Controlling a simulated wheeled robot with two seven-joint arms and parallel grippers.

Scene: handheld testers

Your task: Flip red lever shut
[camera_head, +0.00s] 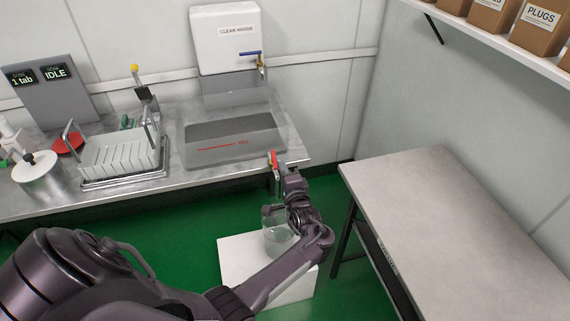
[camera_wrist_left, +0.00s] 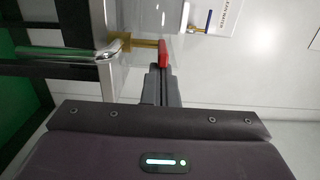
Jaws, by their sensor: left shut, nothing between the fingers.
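The red lever (camera_head: 273,157) stands at the front right corner of the sink tub (camera_head: 205,130). In the left wrist view the red lever (camera_wrist_left: 164,54) sits on the end of a brass valve stem (camera_wrist_left: 146,43). My left gripper (camera_head: 275,183) is in front of the counter edge, just below the lever. In the left wrist view its shut fingers (camera_wrist_left: 160,82) point at the lever with their tips right by it; I cannot tell whether they touch. Nothing is held. My right gripper is not in view.
A white water tank (camera_head: 225,50) with a blue-handled tap (camera_head: 251,53) stands behind the tub. A rack of white plates (camera_head: 118,157) is to the left. A clear jug (camera_head: 278,238) stands on a white block (camera_head: 240,262) below my left wrist. The right table (camera_head: 450,200) is bare.

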